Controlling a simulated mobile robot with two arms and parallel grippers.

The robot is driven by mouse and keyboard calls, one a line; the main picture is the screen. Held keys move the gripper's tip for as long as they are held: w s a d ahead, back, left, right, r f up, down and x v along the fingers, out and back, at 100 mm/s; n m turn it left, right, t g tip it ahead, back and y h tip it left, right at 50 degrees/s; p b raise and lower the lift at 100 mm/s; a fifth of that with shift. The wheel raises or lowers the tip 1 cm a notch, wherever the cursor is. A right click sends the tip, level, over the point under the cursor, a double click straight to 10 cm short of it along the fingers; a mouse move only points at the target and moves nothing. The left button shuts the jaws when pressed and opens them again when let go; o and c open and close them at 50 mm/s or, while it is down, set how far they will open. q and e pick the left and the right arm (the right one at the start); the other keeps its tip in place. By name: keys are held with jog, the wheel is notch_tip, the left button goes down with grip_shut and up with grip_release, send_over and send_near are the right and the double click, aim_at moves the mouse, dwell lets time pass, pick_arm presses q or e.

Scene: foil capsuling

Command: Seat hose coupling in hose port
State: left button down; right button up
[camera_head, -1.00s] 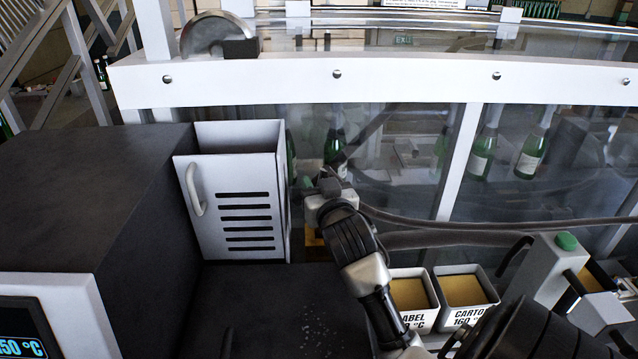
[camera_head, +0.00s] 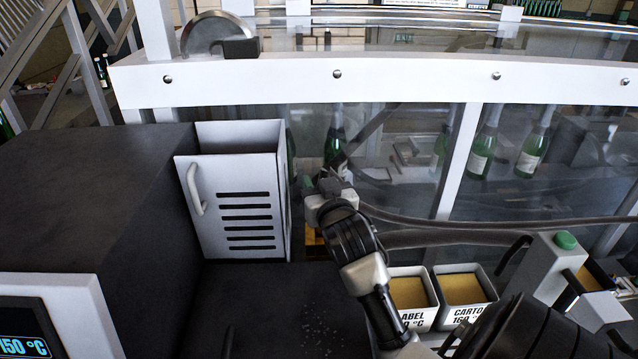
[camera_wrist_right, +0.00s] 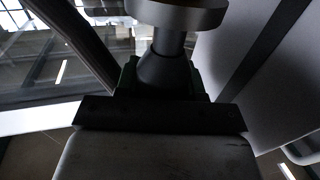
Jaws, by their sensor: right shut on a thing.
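My right gripper (camera_head: 328,186) is at the right side of the white louvred box, in front of the glass. In the right wrist view its jaws (camera_wrist_right: 162,82) are shut around a dark, tapered piece (camera_wrist_right: 165,70), seemingly the hose coupling. A grey stem and a wide grey disc (camera_wrist_right: 178,12) show beyond it; I cannot tell whether the disc belongs to the coupling or to the port. A dark hose (camera_head: 450,222) runs from near the gripper to the right. The hose port is not clearly identifiable, and contact with it cannot be judged. My left gripper is out of view.
The white louvred box (camera_head: 187,215) with a handle stands close left of the gripper, beside a dark machine body (camera_head: 85,190). Green bottles (camera_head: 482,150) stand behind the glass. Two labelled bins (camera_head: 417,318) and a green-button post (camera_head: 548,270) are at lower right.

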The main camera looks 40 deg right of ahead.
jog(key=shift+s+f+b, duration=0.15)
jog(key=shift+f+b, duration=0.3)
jog(key=shift+f, duration=0.25)
jog(key=shift+f, duration=0.1)
jog(key=o, duration=0.8)
jog(key=shift+c, duration=0.2)
jog(key=o, duration=0.3)
jog(key=shift+f, duration=0.15)
